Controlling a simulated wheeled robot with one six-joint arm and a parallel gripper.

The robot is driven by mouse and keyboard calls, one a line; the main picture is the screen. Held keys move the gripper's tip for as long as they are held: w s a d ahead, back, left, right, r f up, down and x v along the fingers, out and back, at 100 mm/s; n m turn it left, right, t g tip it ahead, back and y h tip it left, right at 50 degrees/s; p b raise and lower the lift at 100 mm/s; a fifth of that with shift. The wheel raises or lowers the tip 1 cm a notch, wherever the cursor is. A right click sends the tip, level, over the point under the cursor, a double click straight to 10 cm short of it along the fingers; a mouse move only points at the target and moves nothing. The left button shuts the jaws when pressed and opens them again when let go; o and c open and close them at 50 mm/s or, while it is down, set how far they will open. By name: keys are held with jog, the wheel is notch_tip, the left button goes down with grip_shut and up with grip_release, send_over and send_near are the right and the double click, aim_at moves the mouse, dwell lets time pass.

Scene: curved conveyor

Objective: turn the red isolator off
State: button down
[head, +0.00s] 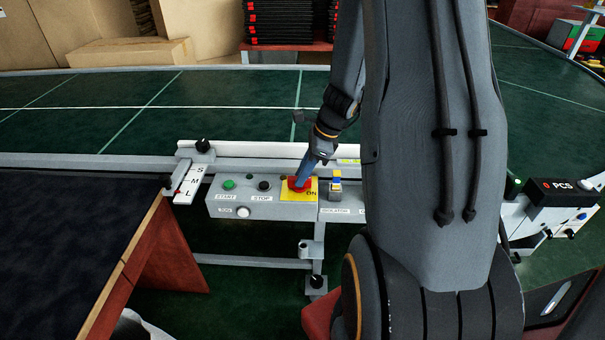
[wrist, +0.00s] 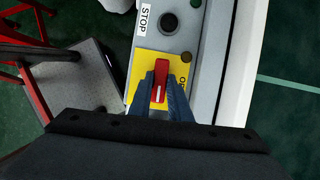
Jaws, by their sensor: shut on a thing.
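The red isolator (head: 293,184) is a rotary handle on a yellow plate (head: 287,196) on the grey control box. The word ON shows beside it on the plate. In the wrist view the red handle (wrist: 161,82) stands between the two blue fingers, its white line lengthwise along them. My gripper (head: 303,176) is shut on the handle, coming down from the upper right. The lower part of the yellow plate is hidden by the fingers in the wrist view.
The green conveyor (head: 210,105) curves behind. A dark-topped table (head: 70,230) stands at left.

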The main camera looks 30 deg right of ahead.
jog(key=n+g+p, duration=0.1)
jog(key=n+p, duration=0.1)
jog(key=n, duration=0.1)
jog(key=shift+w+r, duration=0.1)
jog(key=n+g, duration=0.1)
jog(key=n, duration=0.1)
jog(key=n+g+p, duration=0.1)
jog(key=n, duration=0.2)
jog(key=shift+w+y, duration=0.2)
jog(key=shift+y, duration=0.1)
jog(key=n, duration=0.2)
jog(key=n+g, duration=0.1)
jog(key=n, duration=0.1)
jog(key=shift+w+n+g+p, duration=0.15)
jog(key=shift+n+g+p, duration=0.15)
jog(key=n+h, duration=0.1)
jog(key=n, duration=0.1)
jog(key=n+g, duration=0.1)
jog(key=n, duration=0.1)
jog(key=shift+w+a+n+h, duration=0.1)
jog(key=shift+n+h, duration=0.3)
jog(key=c, duration=1.6)
grip_release()
jog(key=shift+c, duration=0.2)
jog(key=b+v, duration=0.1)
jog(key=v, duration=0.6)
jog(key=shift+w+r, duration=0.25)
jog(key=shift+w, duration=0.05)
